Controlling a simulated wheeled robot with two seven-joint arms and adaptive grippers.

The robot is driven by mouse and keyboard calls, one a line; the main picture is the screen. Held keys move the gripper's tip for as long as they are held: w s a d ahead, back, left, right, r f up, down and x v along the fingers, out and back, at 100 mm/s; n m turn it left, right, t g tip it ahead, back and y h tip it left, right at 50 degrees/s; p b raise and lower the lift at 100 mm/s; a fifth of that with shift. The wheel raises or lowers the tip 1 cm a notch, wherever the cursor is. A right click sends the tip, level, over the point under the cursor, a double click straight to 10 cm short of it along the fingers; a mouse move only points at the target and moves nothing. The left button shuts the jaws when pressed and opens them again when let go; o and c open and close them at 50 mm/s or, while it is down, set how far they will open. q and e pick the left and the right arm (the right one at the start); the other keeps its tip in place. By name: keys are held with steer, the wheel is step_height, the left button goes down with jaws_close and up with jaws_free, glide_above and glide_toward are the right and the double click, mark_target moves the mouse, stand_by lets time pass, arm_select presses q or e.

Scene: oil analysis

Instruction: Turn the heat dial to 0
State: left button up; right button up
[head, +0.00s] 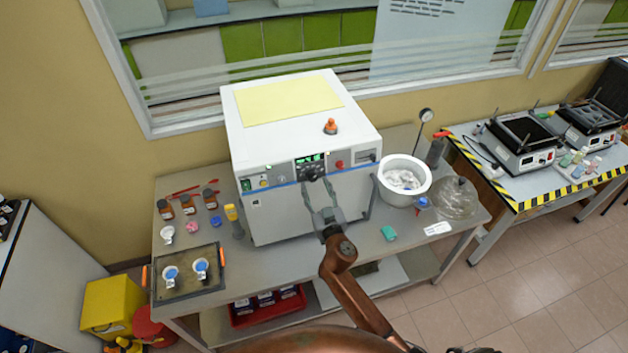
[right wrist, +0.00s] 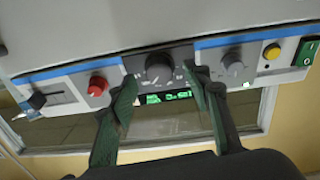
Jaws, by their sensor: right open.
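The white machine (head: 282,215) on the bench has a front panel with a dark round dial (right wrist: 158,68) just below a green lit display (right wrist: 165,97). The wrist view shows the panel upside down. A grey dial (right wrist: 233,70) sits beside the dark one; I cannot read which is marked for heat. My right gripper (head: 318,186) is open in front of the panel. In the right wrist view its fingertips (right wrist: 162,80) lie on either side of the dark dial, with no clear contact. The dial's exact setting is too small to read. My left gripper is not in view.
The panel also has a red button (right wrist: 97,86), a yellow button (right wrist: 272,52) and a green switch (right wrist: 305,53). A white pot (head: 404,181) and glass lid (head: 454,197) stand right of the machine. Brown bottles (head: 188,205) and a tray (head: 188,287) are at left.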

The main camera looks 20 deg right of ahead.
mark_target(312, 176)
steer(key=shift+w, duration=1.35)
steer(key=shift+c, duration=0.4)
steer(key=c, duration=1.1)
